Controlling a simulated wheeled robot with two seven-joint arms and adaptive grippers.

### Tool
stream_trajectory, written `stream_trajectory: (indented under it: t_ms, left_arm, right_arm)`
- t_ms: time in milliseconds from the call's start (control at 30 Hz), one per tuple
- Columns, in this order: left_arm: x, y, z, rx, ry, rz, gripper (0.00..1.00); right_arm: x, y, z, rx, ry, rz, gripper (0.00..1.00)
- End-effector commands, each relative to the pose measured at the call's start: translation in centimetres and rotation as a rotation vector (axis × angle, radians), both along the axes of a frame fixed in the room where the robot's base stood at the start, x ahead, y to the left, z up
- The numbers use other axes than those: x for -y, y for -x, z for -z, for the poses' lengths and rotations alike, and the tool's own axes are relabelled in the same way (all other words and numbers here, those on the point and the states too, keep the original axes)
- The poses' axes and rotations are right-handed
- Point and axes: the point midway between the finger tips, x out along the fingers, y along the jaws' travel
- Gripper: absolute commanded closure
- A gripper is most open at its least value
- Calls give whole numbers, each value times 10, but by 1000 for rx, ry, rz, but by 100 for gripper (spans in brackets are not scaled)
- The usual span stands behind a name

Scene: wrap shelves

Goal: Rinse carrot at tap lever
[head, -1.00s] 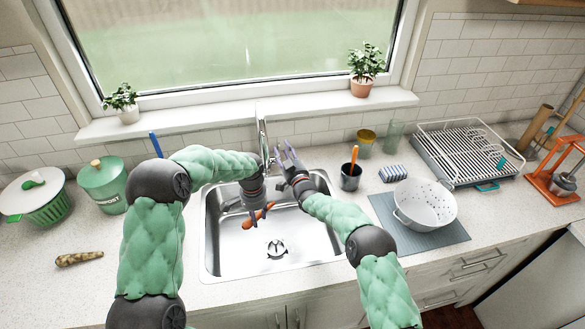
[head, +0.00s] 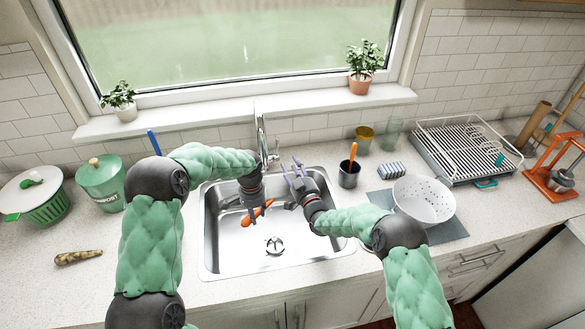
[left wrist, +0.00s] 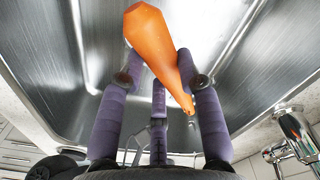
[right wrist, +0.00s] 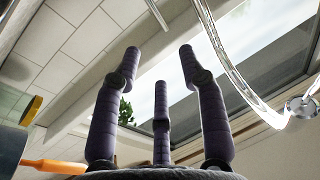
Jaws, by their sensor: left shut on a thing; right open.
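The orange carrot (head: 258,213) is held in the sink (head: 225,262), above its basin. My left gripper (head: 253,214) is shut on it. In the left wrist view the carrot (left wrist: 158,45) lies between the purple fingers, its thick end away from the palm. The chrome tap (head: 261,130) rises behind the sink, with its lever (head: 273,157) low on the right side. My right gripper (head: 296,168) is open and empty, to the right of the lever and apart from it. In the right wrist view its fingers (right wrist: 160,70) are spread with nothing between them.
A dark cup (head: 348,177) with an orange handle, a sponge (head: 391,170) and a white colander (head: 424,203) stand right of the sink. A dish rack (head: 465,150) is farther right. A compost bin (head: 102,187) and a brownish root (head: 78,258) are on the left counter.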

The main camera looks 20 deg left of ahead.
Motion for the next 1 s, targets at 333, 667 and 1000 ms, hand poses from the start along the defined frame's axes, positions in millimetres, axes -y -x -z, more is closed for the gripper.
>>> stream_trajectory:
  t_ms: [333, 667, 1000]
  left_arm:
    - [0, 0, 0, 0, 0, 0, 98]
    - [0, 0, 0, 0, 0, 0, 98]
    - [0, 0, 0, 0, 0, 0, 98]
  right_arm:
    - [0, 0, -1, -10, -7, -2, 92]
    - [5, 5, -7, -311, -228, -32, 100]
    - [15, 18, -13, -779, -583, -30, 100]
